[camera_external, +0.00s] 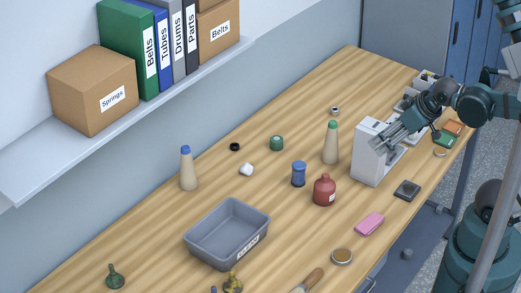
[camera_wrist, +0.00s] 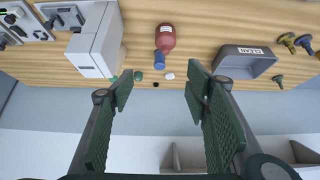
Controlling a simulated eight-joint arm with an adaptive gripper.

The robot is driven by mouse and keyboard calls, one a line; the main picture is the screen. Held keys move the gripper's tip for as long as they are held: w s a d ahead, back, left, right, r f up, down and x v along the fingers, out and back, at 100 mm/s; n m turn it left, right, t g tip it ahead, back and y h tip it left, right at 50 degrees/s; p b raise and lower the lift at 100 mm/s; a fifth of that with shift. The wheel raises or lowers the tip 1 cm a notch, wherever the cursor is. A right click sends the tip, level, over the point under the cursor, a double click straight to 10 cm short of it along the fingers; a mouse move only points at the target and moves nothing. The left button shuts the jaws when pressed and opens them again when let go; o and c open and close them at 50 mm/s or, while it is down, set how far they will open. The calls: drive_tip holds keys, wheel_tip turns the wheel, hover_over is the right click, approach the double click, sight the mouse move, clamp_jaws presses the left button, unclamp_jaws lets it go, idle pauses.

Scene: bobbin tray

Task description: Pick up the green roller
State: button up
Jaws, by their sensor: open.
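The green roller (camera_external: 277,142) is a short dark-green cylinder standing on the wooden table, behind the blue roller (camera_external: 299,173). In the wrist view a small green piece (camera_wrist: 138,76) that looks like it shows far off, between the finger lines and nearer the left finger. My gripper (camera_external: 379,143) is open and empty. It is at the right, above or in front of the white machine (camera_external: 366,165), well apart from the green roller. In the wrist view my gripper's fingers (camera_wrist: 160,78) are spread wide with nothing between them.
A white piece (camera_external: 247,169), a black ring (camera_external: 235,147) and a grey bin (camera_external: 210,250) lie to the left. A shelf (camera_external: 155,112) overhangs the back wall.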

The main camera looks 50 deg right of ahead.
drive_tip(key=w, duration=0.2)
drive_tip(key=m+g+b, duration=0.1)
drive_tip(key=m+g, duration=0.6)
drive_tip(key=m, duration=1.2)
hover_over(276, 139)
drive_tip(key=f, duration=2.2)
drive_tip(key=shift+s, duration=0.25)
drive_tip(key=shift+w+f, duration=0.15)
drive_tip(key=shift+f, duration=0.3)
drive_tip(key=shift+f, duration=1.3)
